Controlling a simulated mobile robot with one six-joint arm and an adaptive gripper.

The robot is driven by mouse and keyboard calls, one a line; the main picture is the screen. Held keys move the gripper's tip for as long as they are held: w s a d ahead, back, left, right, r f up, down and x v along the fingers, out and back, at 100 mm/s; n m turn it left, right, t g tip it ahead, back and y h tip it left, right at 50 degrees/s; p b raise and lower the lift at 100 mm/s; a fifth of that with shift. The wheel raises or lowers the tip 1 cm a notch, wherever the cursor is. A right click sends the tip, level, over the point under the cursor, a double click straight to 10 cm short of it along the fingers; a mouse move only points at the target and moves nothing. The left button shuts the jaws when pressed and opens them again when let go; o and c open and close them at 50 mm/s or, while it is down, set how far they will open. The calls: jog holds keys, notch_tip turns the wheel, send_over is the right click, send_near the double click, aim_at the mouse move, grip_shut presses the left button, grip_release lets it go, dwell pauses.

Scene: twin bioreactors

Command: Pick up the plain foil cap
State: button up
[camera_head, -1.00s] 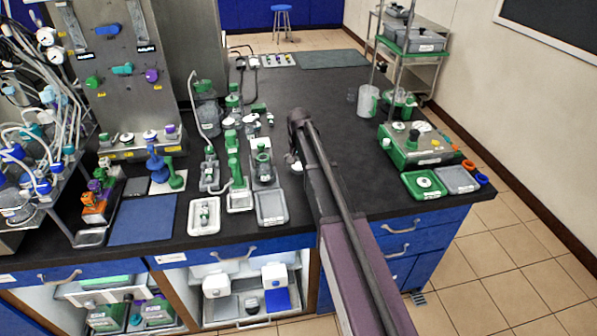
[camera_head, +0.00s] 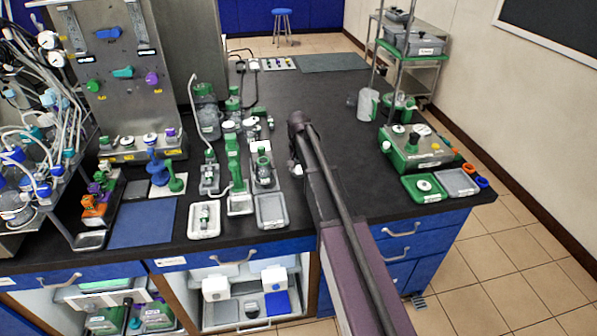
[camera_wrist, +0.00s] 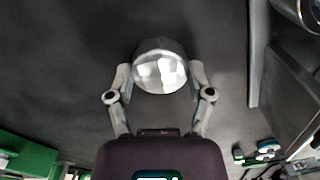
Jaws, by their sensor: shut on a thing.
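The plain foil cap (camera_wrist: 160,68) is a silver, faceted, rounded piece in the middle of the wrist view. My gripper (camera_wrist: 162,75) has one finger on each side of it and is shut on it, with the fingertips at its left and right edges. In the head view, a small pale spot, likely the cap (camera_head: 297,169), shows at the left of my arm, over the dark bench. My arm hides most of the gripper there. I cannot tell whether the cap touches the bench.
The dark bench (camera_head: 330,100) is clear behind my arm. Left of it stand bottles, a green stand (camera_head: 233,160) and a grey tray (camera_head: 271,210). To the right are a clear jug (camera_head: 367,105), a green device (camera_head: 415,148) and a green tray (camera_head: 424,188).

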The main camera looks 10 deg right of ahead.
jog(key=shift+r, duration=0.2)
notch_tip(320, 180, up, 3)
jog(key=p, duration=0.3)
jog(key=s+a, duration=0.1)
jog(key=s, duration=0.4)
jog(key=s+a+r+p, duration=0.1)
jog(key=s, duration=0.4)
jog(key=s+a+p, duration=0.1)
jog(key=s, duration=0.4)
jog(key=shift+s+a+r, duration=0.3)
jog(key=shift+a, duration=0.1)
jog(key=shift+w, duration=0.1)
notch_tip(320, 180, up, 12)
jog(key=p, duration=1.2)
send_over(263, 160)
jog(key=shift+s+d+r, duration=0.15)
jog(key=shift+s+d, duration=0.1)
jog(key=shift+w+a+r+p, duration=0.2)
jog(key=shift+a+p, duration=0.1)
jog(key=shift+p, duration=0.05)
jog(key=shift+f, duration=0.2)
jog(key=shift+f+b, duration=3)
jog(key=shift+b, duration=0.2)
jog(key=shift+f, duration=0.2)
